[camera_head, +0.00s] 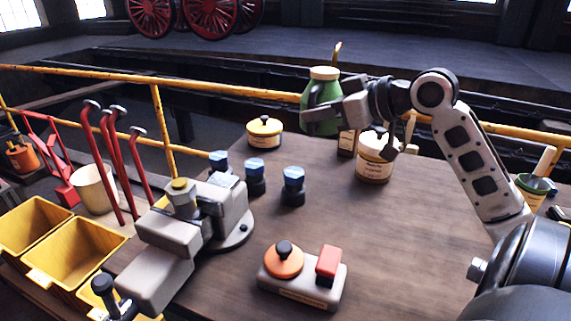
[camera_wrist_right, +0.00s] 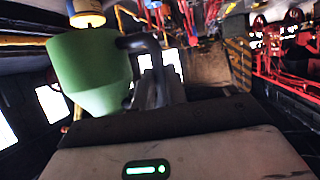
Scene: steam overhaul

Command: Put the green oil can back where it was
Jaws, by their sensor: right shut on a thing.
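The green oil can (camera_head: 322,103) has a cream collar and a thin brass spout, and is held raised above the far edge of the table. My right gripper (camera_head: 318,98) comes in from the right and is shut on the can. In the right wrist view the can (camera_wrist_right: 88,70) fills the upper left, beside the dark fingers (camera_wrist_right: 150,75). The can looks close to upright in the head view. Part of its side is hidden by the gripper. My left gripper is not in view.
On the wooden table (camera_head: 400,230) stand a cream tin (camera_head: 264,133), a cream pot (camera_head: 373,165), several blue-capped pieces, a grey vise (camera_head: 195,225) and a control box (camera_head: 302,283). Yellow bins (camera_head: 75,255) are at left. A yellow rail runs behind. The right-middle tabletop is clear.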

